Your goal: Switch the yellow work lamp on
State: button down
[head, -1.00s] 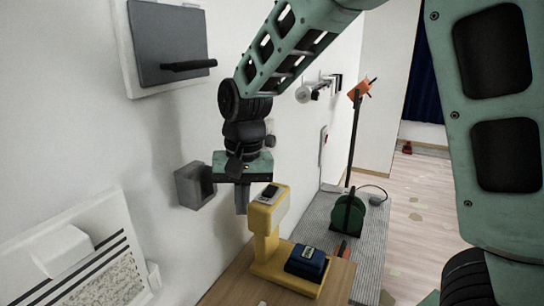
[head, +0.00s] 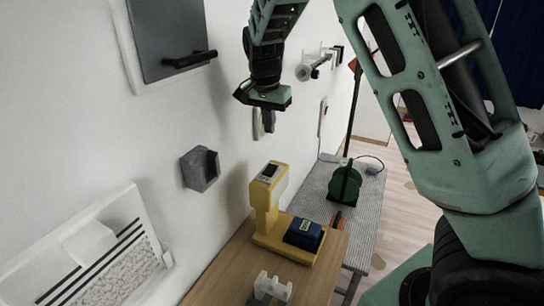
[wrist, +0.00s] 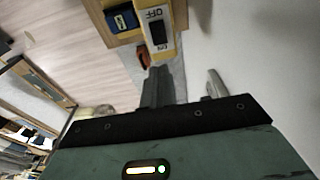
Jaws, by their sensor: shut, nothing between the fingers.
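The yellow work lamp (head: 262,218) stands on the wooden bench top, with a blue block (head: 304,233) on its base. A dark switch (head: 269,171) is on top of its head. The wrist view shows this switch (wrist: 158,31) close up, with "OFF" printed at one end; the lettering at the other end is hard to read. I see no glow from the lamp, and I cannot tell which way the switch is tipped. My gripper (head: 268,127) is shut and empty, above the lamp head and apart from it. Its fingers (wrist: 160,72) point towards the lamp in the wrist view.
A grey box (head: 200,169) and a dark panel with a handle (head: 185,60) are on the wall at left. A green reel (head: 344,186) stands on the grey bench behind the lamp. A white bracket-like piece (head: 272,287) lies on the wooden bench (head: 225,268) in front.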

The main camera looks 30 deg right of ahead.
aim_at(272, 166)
jog(key=f+p, duration=0.1)
jog(key=f, duration=0.3)
jog(key=d+f+p, duration=0.1)
jog(key=f, duration=0.3)
jog(key=w+f+p, duration=0.1)
jog(key=f, duration=0.2)
jog(key=shift+d+f, duration=0.2)
jog(key=shift+f, duration=0.2)
jog(key=shift+f, duration=0.1)
jog(key=shift+d+f, duration=0.15)
jog(key=shift+f, duration=0.05)
jog(key=shift+y, duration=0.3)
jog(key=shift+r, duration=0.1)
jog(key=shift+s+a+r+p, duration=0.2)
jog(key=shift+s+a+p, duration=0.3)
jog(key=shift+a, duration=0.25)
jog(key=shift+w, duration=0.1)
